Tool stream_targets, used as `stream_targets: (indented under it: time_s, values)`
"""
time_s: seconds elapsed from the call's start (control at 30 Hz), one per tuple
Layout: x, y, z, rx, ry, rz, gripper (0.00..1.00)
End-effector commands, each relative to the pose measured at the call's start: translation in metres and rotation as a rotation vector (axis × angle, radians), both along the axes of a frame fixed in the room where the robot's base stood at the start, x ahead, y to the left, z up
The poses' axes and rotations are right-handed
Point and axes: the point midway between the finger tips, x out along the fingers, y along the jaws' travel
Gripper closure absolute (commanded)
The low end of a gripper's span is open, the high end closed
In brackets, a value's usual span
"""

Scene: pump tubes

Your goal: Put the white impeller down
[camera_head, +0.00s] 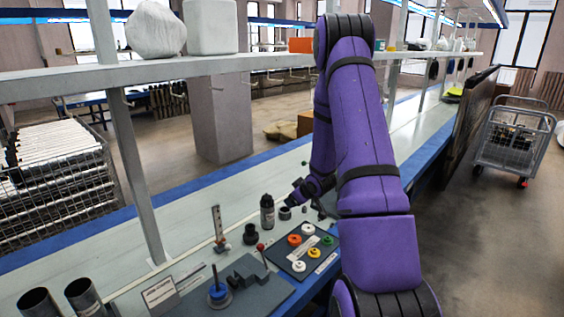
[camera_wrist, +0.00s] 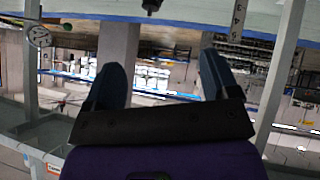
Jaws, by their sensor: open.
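Two white impellers lie on the dark tray: one at its back edge (camera_head: 308,229) and one at its front left (camera_head: 298,266). I cannot tell which one the task means. Orange (camera_head: 294,240), yellow (camera_head: 314,253) and green (camera_head: 328,240) impellers lie on the same tray (camera_head: 284,259). My gripper (camera_wrist: 162,78) is open, with its two fingers wide apart and nothing between them in the wrist view. In the head view it is behind the tray, low over the bench and partly hidden by my purple arm.
A black bottle (camera_head: 267,212) and small dark parts stand behind the tray. A fixture with a blue-based post (camera_head: 218,291) and a red-knobbed lever (camera_head: 261,248) are left of it. Grey tubes (camera_head: 84,297) stand at the front left. A shelf (camera_head: 150,75) crosses above the bench.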

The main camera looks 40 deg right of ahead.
Motion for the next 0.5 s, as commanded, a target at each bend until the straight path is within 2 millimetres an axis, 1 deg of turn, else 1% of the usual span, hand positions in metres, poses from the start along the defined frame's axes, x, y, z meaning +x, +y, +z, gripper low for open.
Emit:
stream_targets:
  time_s: [0.03,0.23,0.3,0.37,0.4,0.47,0.5]
  values:
    - [0.005,0.009,0.024,-0.015,0.006,-0.004,0.19]
    - [0.008,0.047,0.099,-0.040,0.056,-0.048,0.19]
    - [0.005,0.062,0.124,-0.044,0.070,-0.064,0.19]
    - [0.001,0.076,0.145,-0.043,0.082,-0.077,0.19]
    - [-0.002,0.086,0.158,-0.042,0.089,-0.085,0.19]
    - [-0.009,0.101,0.178,-0.039,0.099,-0.098,0.19]
    - [-0.014,0.111,0.190,-0.035,0.104,-0.105,0.19]
